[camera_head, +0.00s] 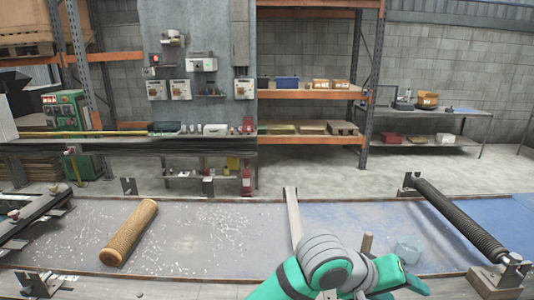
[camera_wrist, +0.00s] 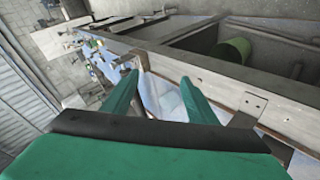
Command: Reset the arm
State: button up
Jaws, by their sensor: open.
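My gripper (camera_head: 404,276) is low at the right of centre in the head view, over the front of the blue part of the bench. In the wrist view my gripper (camera_wrist: 163,80) shows two green fingers spread apart with nothing between them. A tan mesh tube (camera_head: 130,232) lies slantwise on the grey left part of the bench, well to the left of my gripper and apart from it. My own arm hides part of the bench's front edge.
A dark ribbed roller (camera_head: 460,218) on brackets stands at the bench's right. A pale upright bar (camera_head: 293,217) divides the bench top (camera_head: 215,245). A small clear bluish object (camera_head: 407,249) and a short brown post (camera_head: 367,243) are close to my gripper. Shelves stand behind.

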jog(key=w+f+n+t+h, duration=0.1)
jog(key=w+n+t+h, duration=0.3)
jog(key=t+h, duration=0.3)
jog(key=s+a+f+n+t+y, duration=0.35)
jog(key=a+f+y, duration=0.3)
jog(key=f, duration=0.35)
jog(key=s+a+f+n+t+y, duration=0.3)
jog(key=s+a+f+t+y, duration=0.15)
jog(key=a+f, duration=0.35)
jog(key=s+a+f+m+y, duration=0.2)
jog(key=s+a+f, duration=0.1)
jog(key=s, duration=0.5)
jog(key=s+a+f+m+g+y, duration=0.1)
jog(key=s+a+f+m+y, duration=0.1)
jog(key=s+a, duration=0.4)
jog(key=s+a+f+m+g+y, duration=0.1)
jog(key=s+a+f+m+y, duration=0.1)
jog(key=s, duration=1)
jog(key=a+f+m, duration=0.1)
jog(key=a+m, duration=0.1)
jog(key=shift+a+f, duration=0.3)
jog(key=shift+f, duration=0.05)
jog(key=shift+s, duration=0.1)
